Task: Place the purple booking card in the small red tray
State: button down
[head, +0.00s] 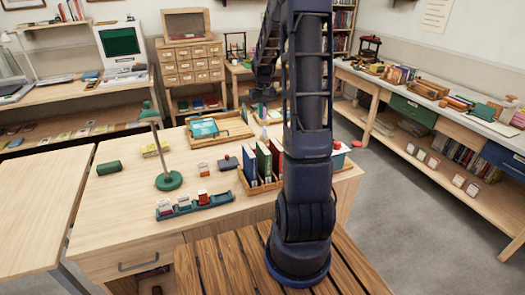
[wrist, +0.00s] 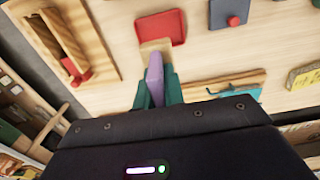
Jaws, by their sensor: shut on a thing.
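The purple booking card (wrist: 154,77) is held upright between the teal fingers of my gripper (wrist: 157,92) in the wrist view, seen nearly edge-on. My gripper is shut on it. The small red tray (wrist: 161,27) lies on the pale wooden table just beyond the card, and its visible floor looks empty. A tan wooden piece (wrist: 155,46) shows between the card's far end and the tray's near edge; I cannot tell whether the card touches it. In the head view my arm blocks much of the middle, and I cannot make out the card or the red tray.
In the wrist view, a grey block with a red knob (wrist: 229,12) lies right of the tray, a wooden rack (wrist: 52,40) left, and a yellow book (wrist: 304,78) far right. In the head view, a green-based post (head: 168,181) and a card holder (head: 196,204) stand on the desk.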

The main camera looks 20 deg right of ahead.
notch_tip(320, 180, down, 19)
jog(key=shift+r, duration=0.15)
dwell(0.5)
jog(key=c, duration=1.5)
grip_release()
